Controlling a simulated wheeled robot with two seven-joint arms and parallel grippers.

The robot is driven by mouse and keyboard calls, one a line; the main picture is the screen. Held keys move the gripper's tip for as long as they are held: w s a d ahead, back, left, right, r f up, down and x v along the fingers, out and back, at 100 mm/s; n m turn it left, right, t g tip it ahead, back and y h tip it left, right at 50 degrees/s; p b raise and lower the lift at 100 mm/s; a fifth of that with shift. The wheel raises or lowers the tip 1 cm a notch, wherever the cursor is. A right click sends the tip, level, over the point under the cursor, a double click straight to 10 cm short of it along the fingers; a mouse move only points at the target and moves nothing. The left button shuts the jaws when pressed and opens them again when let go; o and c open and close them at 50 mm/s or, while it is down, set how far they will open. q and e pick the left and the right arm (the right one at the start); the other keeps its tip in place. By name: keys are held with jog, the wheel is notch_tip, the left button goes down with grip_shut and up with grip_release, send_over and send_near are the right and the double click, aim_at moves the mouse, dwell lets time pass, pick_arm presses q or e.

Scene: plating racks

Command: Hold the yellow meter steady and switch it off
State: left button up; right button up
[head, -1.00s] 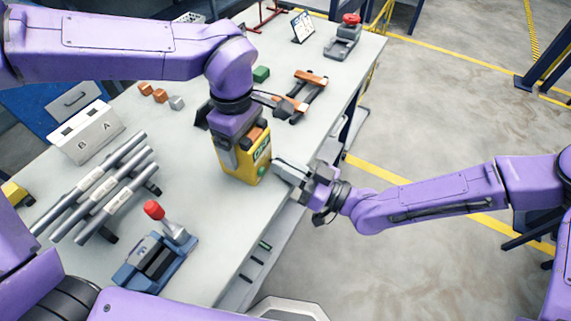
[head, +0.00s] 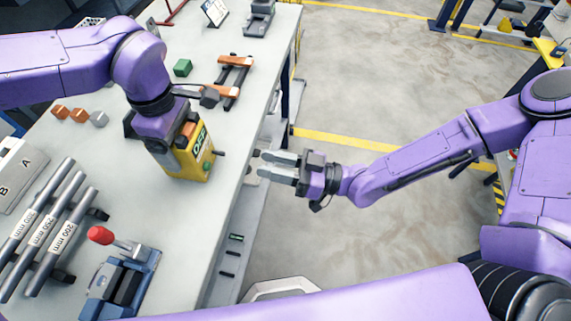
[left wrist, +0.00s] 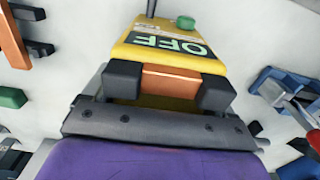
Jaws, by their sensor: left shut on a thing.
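The yellow meter (head: 186,166) stands upright near the table's right edge in the head view. Its display reads OFF in the left wrist view (left wrist: 170,45). A green button (left wrist: 185,22) and a dark stub (left wrist: 151,8) show at its far side. My left gripper (left wrist: 170,88) is shut on the meter, with its two dark fingers either side of an orange part. In the head view the left gripper comes down from above and hides part of the meter. My right gripper (head: 263,164) is open and empty, to the right of the meter and apart from it, past the table edge.
On the table (head: 190,225) are silver bars (head: 45,232), a blue device with a red-tipped lever (head: 122,283), a green block (head: 182,68), small cubes (head: 79,115) and an orange-ended rack (head: 232,82). Free floor lies to the right.

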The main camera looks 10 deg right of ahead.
aim_at(233, 164)
jog(key=shift+v, duration=1.5)
jog(key=shift+c, duration=1.3)
jog(key=w+a+n, duration=0.1)
jog(key=a, duration=0.2)
jog(key=w+a+r+n+h, duration=0.1)
jog(key=a+n, duration=0.1)
jog(key=a, duration=0.2)
jog(key=w+a+r+n, duration=0.1)
jog(key=a, duration=0.3)
jog(key=shift+w+a+h, duration=0.15)
jog(key=shift+w+h, duration=0.25)
